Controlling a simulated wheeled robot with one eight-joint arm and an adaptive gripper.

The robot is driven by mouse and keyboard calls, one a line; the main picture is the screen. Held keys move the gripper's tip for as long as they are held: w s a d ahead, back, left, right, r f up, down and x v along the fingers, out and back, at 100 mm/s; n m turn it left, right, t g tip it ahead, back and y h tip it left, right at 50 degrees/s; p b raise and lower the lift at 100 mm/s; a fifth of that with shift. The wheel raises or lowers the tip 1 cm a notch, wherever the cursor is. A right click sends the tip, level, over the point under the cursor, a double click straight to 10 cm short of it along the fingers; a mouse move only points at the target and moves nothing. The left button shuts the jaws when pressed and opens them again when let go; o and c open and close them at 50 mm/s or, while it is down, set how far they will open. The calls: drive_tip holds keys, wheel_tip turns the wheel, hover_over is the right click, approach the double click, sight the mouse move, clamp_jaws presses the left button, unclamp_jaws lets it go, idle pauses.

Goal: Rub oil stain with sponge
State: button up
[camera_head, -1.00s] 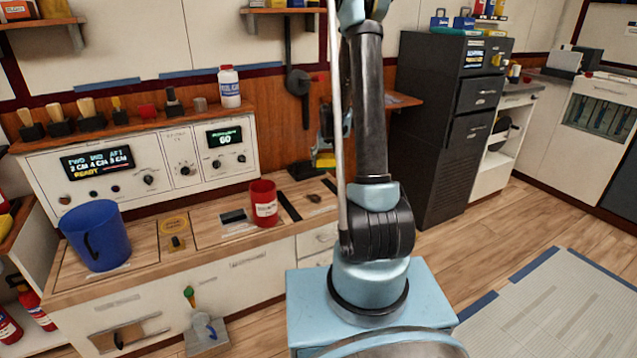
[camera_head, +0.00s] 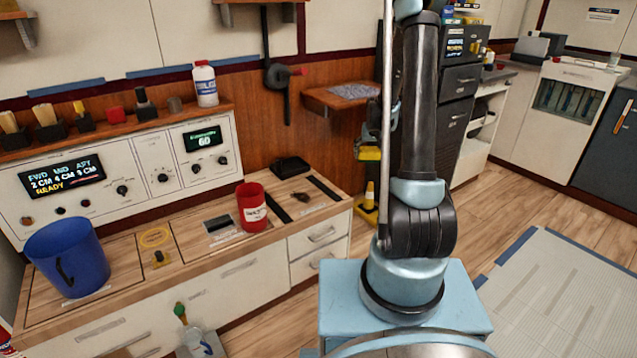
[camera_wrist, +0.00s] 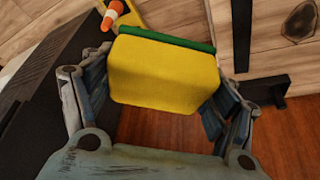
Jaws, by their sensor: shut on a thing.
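A yellow sponge (camera_wrist: 163,75) with a green layer along its far edge is held between the fingers of my gripper (camera_wrist: 160,85) in the wrist view. A dark oil stain (camera_wrist: 302,20) lies on the wooden top at the upper right of that view, apart from the sponge. In the head view the stain (camera_head: 302,197) is a small dark spot near the right end of the wooden counter (camera_head: 190,240). My gripper there is mostly hidden behind my arm, so its contact with anything cannot be seen.
A red cup (camera_head: 252,207) stands left of the stain, and a blue bucket (camera_head: 68,258) farther left. A black object (camera_head: 290,167) lies at the counter's back edge. An orange-and-white cone (camera_wrist: 112,18) shows beyond the sponge. Floor at right is open.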

drive_tip(key=shift+d, duration=0.4)
drive_tip(key=shift+a, duration=0.1)
